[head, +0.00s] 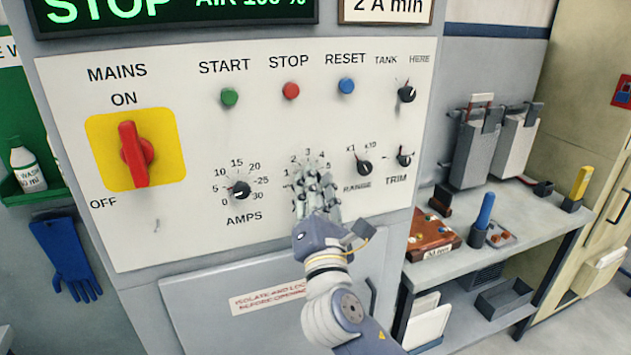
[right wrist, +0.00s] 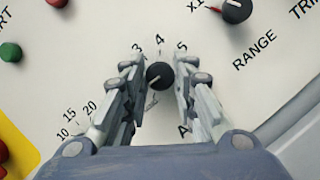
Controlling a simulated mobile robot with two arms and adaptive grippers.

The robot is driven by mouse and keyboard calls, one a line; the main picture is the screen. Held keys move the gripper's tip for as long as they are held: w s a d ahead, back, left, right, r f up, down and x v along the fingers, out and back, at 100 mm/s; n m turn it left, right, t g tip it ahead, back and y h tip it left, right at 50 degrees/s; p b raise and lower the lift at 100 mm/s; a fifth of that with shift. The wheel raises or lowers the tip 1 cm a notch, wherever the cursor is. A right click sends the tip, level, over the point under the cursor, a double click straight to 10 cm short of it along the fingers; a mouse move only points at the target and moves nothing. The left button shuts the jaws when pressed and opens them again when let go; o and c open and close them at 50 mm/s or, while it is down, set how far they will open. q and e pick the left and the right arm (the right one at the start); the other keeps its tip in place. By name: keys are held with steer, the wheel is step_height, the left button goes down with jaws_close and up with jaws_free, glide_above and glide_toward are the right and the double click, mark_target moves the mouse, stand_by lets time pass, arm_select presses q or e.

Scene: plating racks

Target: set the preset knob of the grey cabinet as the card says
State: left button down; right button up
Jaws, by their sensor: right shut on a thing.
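The front panel of the grey cabinet (head: 230,135) faces me. The preset knob (right wrist: 160,76) is a small round black knob on it, with the numbers 3, 4 and 5 showing around it in the right wrist view. The 4 is straight above it there; its pointer is too small to read surely. My right gripper (head: 313,182) is shut on this knob, a finger on each side. In the head view the gripper hides most of the knob and its label. A framed card (head: 388,8) at the top reads "2 A min", its upper part cut off. My left gripper is out of view.
The AMPS knob (head: 238,190) is left of my gripper, and the RANGE (head: 364,166) and TRIM (head: 404,159) knobs are right. The red mains switch (head: 135,153) is far left. A side bench (head: 465,262) with tools stands at right.

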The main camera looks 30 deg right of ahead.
steer(key=shift+a+r+m+g+h+p, duration=0.15)
steer(key=shift+m+g+p, duration=0.55)
steer(key=shift+m, duration=0.85)
steer(key=shift+d+m+g+h+p, duration=0.15)
steer(key=shift+m+g+p, duration=0.55)
steer(key=shift+m, duration=0.8)
steer(key=shift+a+r+m+g+h+p, duration=0.15)
steer(key=shift+m+g+p, duration=0.25)
steer(key=shift+m+p, duration=0.85)
steer(key=shift+f+m, duration=0.15)
steer(key=shift+m, duration=0.35)
steer(key=o, duration=1)
steer(key=shift+o, duration=0.2)
steer(key=v, duration=0.7)
steer(key=shift+s, duration=0.2)
